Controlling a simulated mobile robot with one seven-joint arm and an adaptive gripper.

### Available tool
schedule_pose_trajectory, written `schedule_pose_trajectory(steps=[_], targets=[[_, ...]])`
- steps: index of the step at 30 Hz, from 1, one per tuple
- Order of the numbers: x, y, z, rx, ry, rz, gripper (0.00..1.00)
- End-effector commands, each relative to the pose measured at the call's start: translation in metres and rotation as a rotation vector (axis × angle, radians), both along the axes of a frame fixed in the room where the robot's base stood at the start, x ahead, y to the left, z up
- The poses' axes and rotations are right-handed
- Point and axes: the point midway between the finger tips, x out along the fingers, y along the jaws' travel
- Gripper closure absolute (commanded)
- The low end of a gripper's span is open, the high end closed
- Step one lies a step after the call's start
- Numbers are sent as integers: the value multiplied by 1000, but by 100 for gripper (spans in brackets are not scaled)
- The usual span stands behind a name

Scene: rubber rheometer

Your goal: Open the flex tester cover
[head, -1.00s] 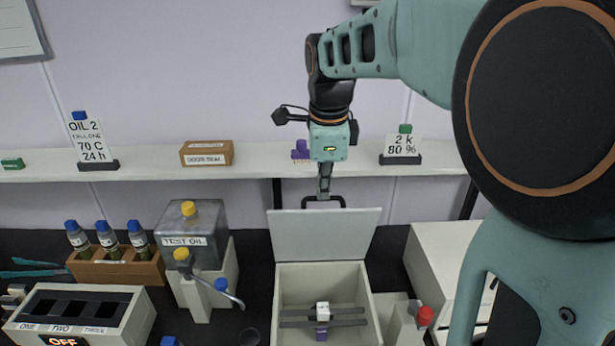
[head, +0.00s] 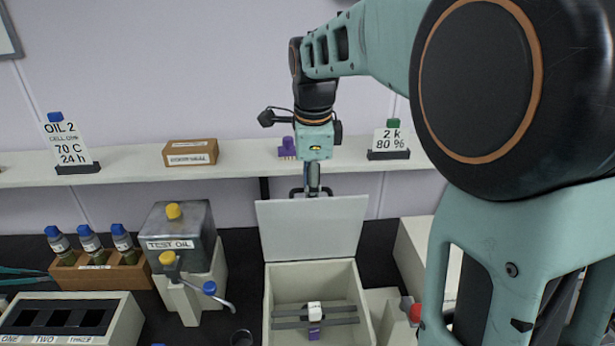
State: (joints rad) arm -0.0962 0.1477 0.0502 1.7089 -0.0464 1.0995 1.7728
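The flex tester (head: 267,305) is a pale open-topped box on the dark bench. Its flat grey cover (head: 312,228) stands raised at the back edge, close to upright, leaving the inside in view. Inside are dark bars with a white and purple piece (head: 314,322). A dark handle (head: 297,192) shows at the cover's top edge. My gripper (head: 312,192) points down at this handle, at the middle of the cover's top edge. The fingertips are partly hidden behind the cover, so I cannot tell whether they grip the handle.
A shelf (head: 240,170) runs behind my gripper, carrying a wooden box (head: 190,153) and a 2 k 80 % sign (head: 388,140). Left of the tester stand the test oil tank (head: 180,235) and a bottle rack (head: 105,275). A pale machine (head: 415,260) stands at right.

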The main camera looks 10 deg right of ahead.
Motion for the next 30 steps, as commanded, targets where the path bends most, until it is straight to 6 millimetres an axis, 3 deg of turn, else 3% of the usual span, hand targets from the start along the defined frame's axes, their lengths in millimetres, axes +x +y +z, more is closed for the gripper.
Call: schedule_pose_trajectory(steps=[30], targets=[[65,-2,27,0,-3,1,74]])
